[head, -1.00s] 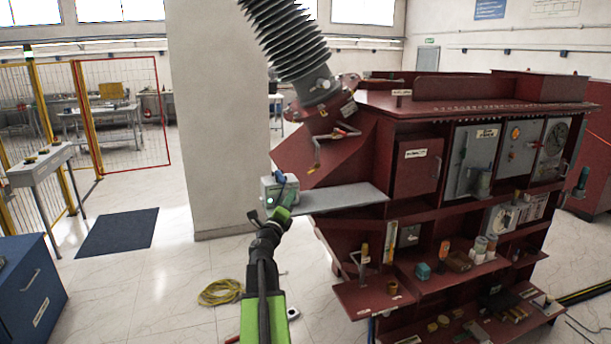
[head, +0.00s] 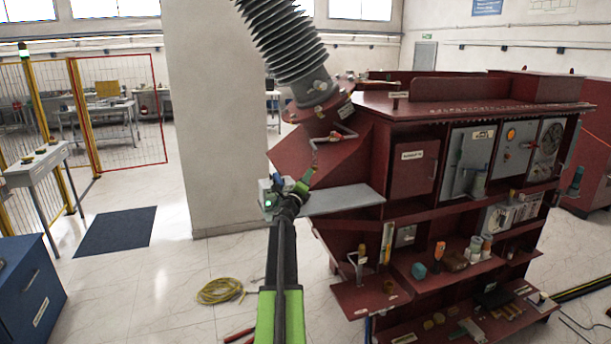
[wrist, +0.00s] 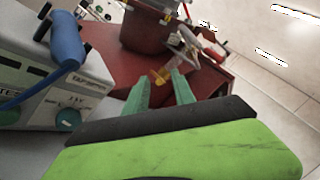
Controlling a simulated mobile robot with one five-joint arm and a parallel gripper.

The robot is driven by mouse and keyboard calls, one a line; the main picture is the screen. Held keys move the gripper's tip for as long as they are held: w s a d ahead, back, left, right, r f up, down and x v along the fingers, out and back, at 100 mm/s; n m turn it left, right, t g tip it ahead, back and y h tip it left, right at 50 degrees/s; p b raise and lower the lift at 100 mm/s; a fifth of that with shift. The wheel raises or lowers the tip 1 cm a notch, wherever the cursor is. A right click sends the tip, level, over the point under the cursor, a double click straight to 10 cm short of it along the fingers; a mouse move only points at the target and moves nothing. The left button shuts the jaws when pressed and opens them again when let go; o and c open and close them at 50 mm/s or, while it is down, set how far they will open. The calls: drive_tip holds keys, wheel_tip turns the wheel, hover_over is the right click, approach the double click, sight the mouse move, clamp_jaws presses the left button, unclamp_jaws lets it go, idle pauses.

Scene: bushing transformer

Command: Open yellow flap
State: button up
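A small yellow flap (wrist: 160,76) shows in the wrist view, at the end of a pipe fitting on the dark red transformer (wrist: 150,28). My gripper (wrist: 162,80) has its two green fingers apart, with the flap in the gap at their tips. I cannot tell whether a finger touches it. In the head view my gripper (head: 309,178) is just below the bent pipe (head: 325,140) under the ribbed bushing (head: 285,45). The flap is too small and too close to the fingers to make out clearly there.
A grey shelf (head: 345,199) juts from the transformer just below my gripper. A tester box with a blue handle (wrist: 68,40) stands close left of the fingers in the wrist view. A yellow cable coil (head: 220,290) lies on the floor.

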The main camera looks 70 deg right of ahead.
drive_tip(key=shift+d+r, duration=0.15)
drive_tip(key=shift+d, duration=0.55)
clamp_jaws()
drive_tip(key=m+g, duration=0.1)
drive_tip(key=g, duration=0.1)
drive_tip(key=w+m+g, duration=0.1)
drive_tip(key=g, duration=0.1)
drive_tip(key=m+g, duration=0.1)
drive_tip(key=shift+w+g+y, duration=0.3)
drive_tip(key=shift+g, duration=0.1)
